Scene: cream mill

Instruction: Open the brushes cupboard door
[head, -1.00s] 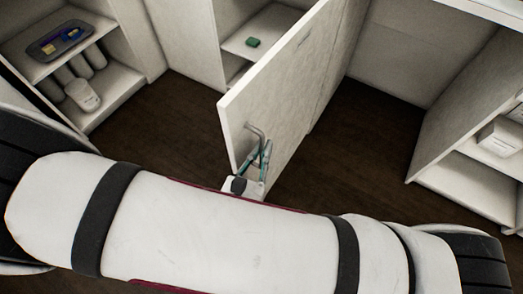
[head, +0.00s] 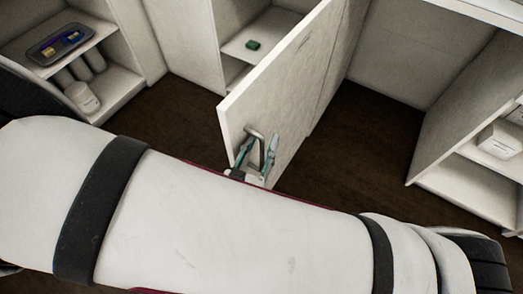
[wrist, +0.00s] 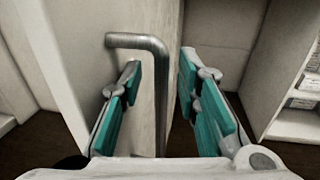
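A pale cupboard door (head: 290,90) stands swung out from its cupboard in the head view, with the inside showing to its left. A grey metal bar handle (wrist: 158,85) is on its face, and it also shows in the head view (head: 252,133). My gripper (wrist: 160,95) is open, its teal-padded fingers spread on either side of the handle bar. I see a gap between the bar and each pad. My arm hides the area below the gripper in the head view.
The cupboard shelf (head: 262,54) holds a small green item (head: 252,45). An open shelf unit at left holds a tray (head: 62,44) and white containers (head: 82,97). Another at right holds white boxes (head: 498,138). Dark floor (head: 365,135) is clear right of the door.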

